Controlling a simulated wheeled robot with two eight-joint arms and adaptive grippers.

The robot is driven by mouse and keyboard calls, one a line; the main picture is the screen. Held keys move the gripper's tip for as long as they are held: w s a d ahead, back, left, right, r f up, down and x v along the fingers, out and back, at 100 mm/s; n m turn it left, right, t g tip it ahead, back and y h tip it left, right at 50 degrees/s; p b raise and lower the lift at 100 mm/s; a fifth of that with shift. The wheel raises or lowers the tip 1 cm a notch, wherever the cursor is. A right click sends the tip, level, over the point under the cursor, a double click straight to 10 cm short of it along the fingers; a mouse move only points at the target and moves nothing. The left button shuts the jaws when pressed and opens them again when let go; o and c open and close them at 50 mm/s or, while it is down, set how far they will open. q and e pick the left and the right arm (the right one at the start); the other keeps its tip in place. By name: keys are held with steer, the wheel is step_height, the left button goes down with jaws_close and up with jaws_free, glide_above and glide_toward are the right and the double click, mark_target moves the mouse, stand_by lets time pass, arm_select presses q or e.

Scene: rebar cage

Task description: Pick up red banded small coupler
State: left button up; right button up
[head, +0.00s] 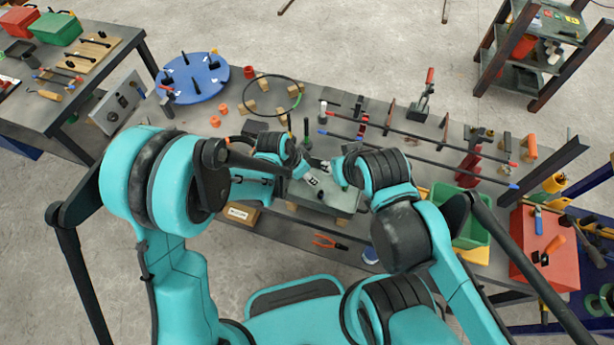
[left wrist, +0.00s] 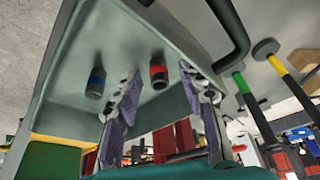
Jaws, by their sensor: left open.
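The red banded small coupler (left wrist: 158,73) is a dark short cylinder with a red band, in a grey tray (left wrist: 60,65) in the left wrist view. My left gripper (left wrist: 160,88) is open, with one purple-padded finger on each side of the coupler in that view; I cannot tell whether they touch it. A blue banded coupler (left wrist: 95,82) is left of the fingers. In the head view, my left gripper (head: 311,180) is over the tray (head: 325,197), and the couplers are too small to tell apart. My right gripper (head: 322,164) is close beside it, its jaws unclear.
Upright rods with green (left wrist: 240,82) and yellow (left wrist: 275,65) bands stand right of the tray. Long bars (head: 425,140) lie across the bench at right. A green bin (head: 460,215) is right of the tray. Orange-handled pliers (head: 328,242) lie near the front edge.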

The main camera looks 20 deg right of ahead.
arm_select(q)
jaws_close()
steer(key=shift+r, duration=0.1)
arm_select(e)
steer(key=shift+r, duration=0.1)
